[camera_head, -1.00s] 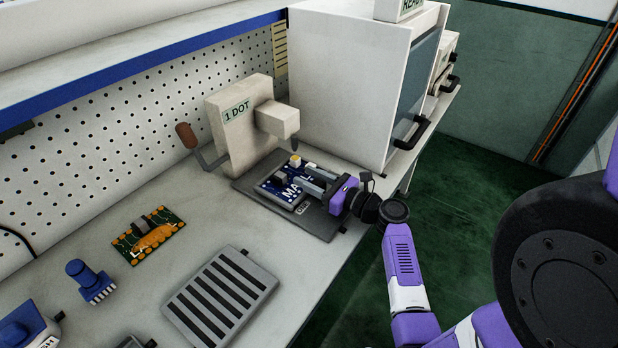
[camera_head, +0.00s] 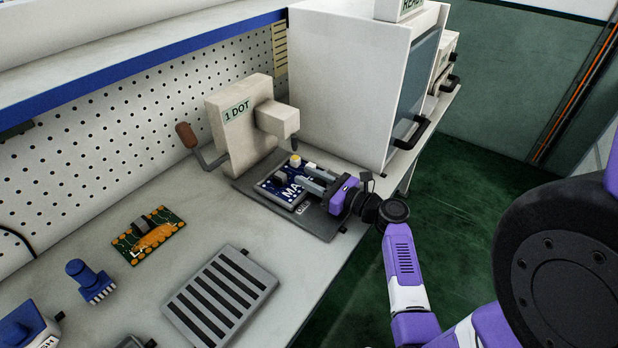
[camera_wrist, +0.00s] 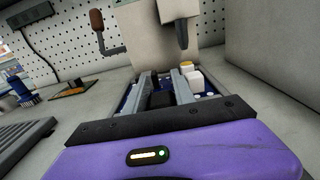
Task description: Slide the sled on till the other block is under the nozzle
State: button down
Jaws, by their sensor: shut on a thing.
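The sled (camera_head: 271,196) is a blue board with white lettering, lying on a dark base plate (camera_head: 320,224) below the dispenser marked "1 DOT". The nozzle (camera_head: 294,144) hangs close above the yellow-topped block; exact alignment cannot be told. My gripper (camera_head: 303,177) reaches in from the right, low over the board, shut on part of the sled. In the wrist view a dark part (camera_wrist: 162,99) shows between my fingers, and the nozzle (camera_wrist: 182,38) hangs beyond. My fingers hide part of the board.
The dispenser body (camera_head: 240,130) has a crank with a brown grip (camera_head: 187,134). A white cabinet (camera_head: 335,90) stands behind to the right. A slotted grey tray (camera_head: 220,295), a green-and-orange board (camera_head: 150,238) and a blue part (camera_head: 88,280) lie nearer on the bench.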

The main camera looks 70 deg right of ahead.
aim_at(292, 178)
dwell(0.8)
jog(key=x, duration=0.6)
jog(key=shift+a, duration=0.1)
jog(key=c, duration=1.3)
grip_release()
jog(key=shift+w, duration=0.15)
jog(key=shift+s, duration=0.2)
jog(key=v, duration=0.7)
jog(key=shift+s, duration=0.3)
